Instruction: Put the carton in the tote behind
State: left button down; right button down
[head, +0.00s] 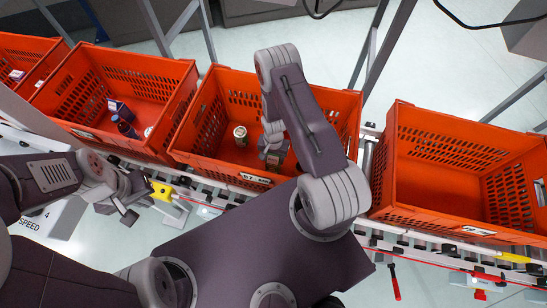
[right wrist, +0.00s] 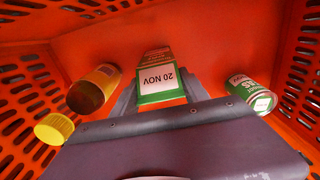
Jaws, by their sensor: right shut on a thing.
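The carton (right wrist: 160,76) is a box with a white label reading "20 NOV" and green edges, seen in the right wrist view. My right gripper (head: 273,150) reaches down into the middle orange tote (head: 345,108) and is shut on the carton. In the right wrist view the carton stands between the two fingers (right wrist: 158,98). In the head view it is mostly hidden by the gripper. My left gripper (head: 130,203) is open and empty in front of the left tote (head: 180,105).
The left tote holds several small items. The right tote (head: 440,205) looks empty. Grey frame posts stand behind the totes.

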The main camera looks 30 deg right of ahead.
jog(key=c, duration=0.6)
grip_release()
